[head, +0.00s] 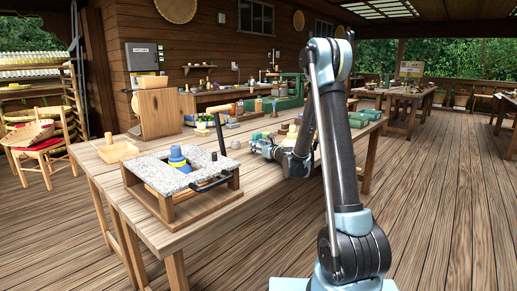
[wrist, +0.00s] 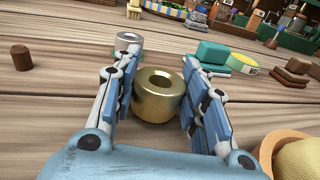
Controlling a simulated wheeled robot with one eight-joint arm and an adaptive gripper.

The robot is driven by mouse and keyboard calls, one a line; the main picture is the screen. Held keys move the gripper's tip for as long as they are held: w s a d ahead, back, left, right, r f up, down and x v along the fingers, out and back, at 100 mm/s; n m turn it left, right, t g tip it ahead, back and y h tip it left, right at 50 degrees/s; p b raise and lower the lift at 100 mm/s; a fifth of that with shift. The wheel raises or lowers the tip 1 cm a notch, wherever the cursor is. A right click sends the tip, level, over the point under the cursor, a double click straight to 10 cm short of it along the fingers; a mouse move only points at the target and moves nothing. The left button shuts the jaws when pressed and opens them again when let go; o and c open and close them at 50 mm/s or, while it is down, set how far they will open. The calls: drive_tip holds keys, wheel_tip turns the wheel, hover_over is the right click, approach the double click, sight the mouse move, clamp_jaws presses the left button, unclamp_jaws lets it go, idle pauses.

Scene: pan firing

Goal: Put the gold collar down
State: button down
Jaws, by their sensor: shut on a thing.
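The gold collar (wrist: 158,95), a thick shiny ring with a round hole, sits between the two fingers of my gripper (wrist: 157,88) in the wrist view. My gripper is shut on it. The collar's hole faces up and toward the camera. I cannot tell whether its underside touches the wooden table (wrist: 60,100). In the head view my gripper (head: 260,147) is low over the right part of the workbench (head: 215,215), and I cannot make out the collar there.
A silver ring (wrist: 128,40) and a brown peg (wrist: 21,57) stand beyond the fingers. A green block (wrist: 212,54) and brown blocks (wrist: 290,74) lie to the right.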

drive_tip(key=shift+s+f, duration=0.25)
drive_tip(key=shift+s, duration=0.15)
drive_tip(key=c, duration=1)
unclamp_jaws()
drive_tip(key=shift+o, duration=0.2)
drive_tip(key=shift+a+r, duration=0.1)
drive_tip(key=shift+w+r, duration=0.1)
drive_tip(key=shift+w, duration=0.1)
drive_tip(key=v, duration=1.1)
drive_tip(key=shift+d+r, duration=0.1)
drive_tip(key=shift+d, duration=0.25)
drive_tip(key=shift+s+d, duration=0.15)
drive_tip(key=shift+s, duration=0.1)
